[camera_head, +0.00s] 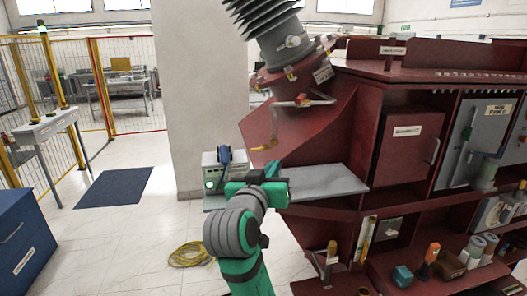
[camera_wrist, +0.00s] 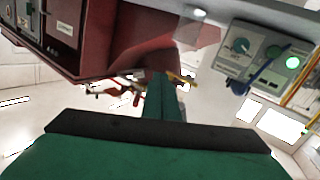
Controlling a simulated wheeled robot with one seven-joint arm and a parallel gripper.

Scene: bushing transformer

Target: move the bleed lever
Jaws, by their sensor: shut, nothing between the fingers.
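A small pipe fitting (camera_head: 302,101) with red and yellow parts sits on the dark red transformer housing, below the ribbed grey bushing (camera_head: 268,22). A yellow lever-like piece (camera_head: 265,147) hangs lower on the sloping red face; I cannot tell for sure which part is the bleed lever. In the wrist view a yellow piece (camera_wrist: 182,78) shows just beyond the fingertips, with a red fitting (camera_wrist: 126,86) to their left. My green gripper (camera_wrist: 165,80) is shut and empty. In the head view it is below the yellow piece, apart from it, and its fingertips are hard to make out.
A grey shelf (camera_head: 325,182) juts out right of my gripper. A control box (camera_head: 211,171) with a green light and a blue piece stands behind it. Red cabinets (camera_head: 408,150) fill the right. A yellow cable coil (camera_head: 190,254) lies on the floor; open floor is at left.

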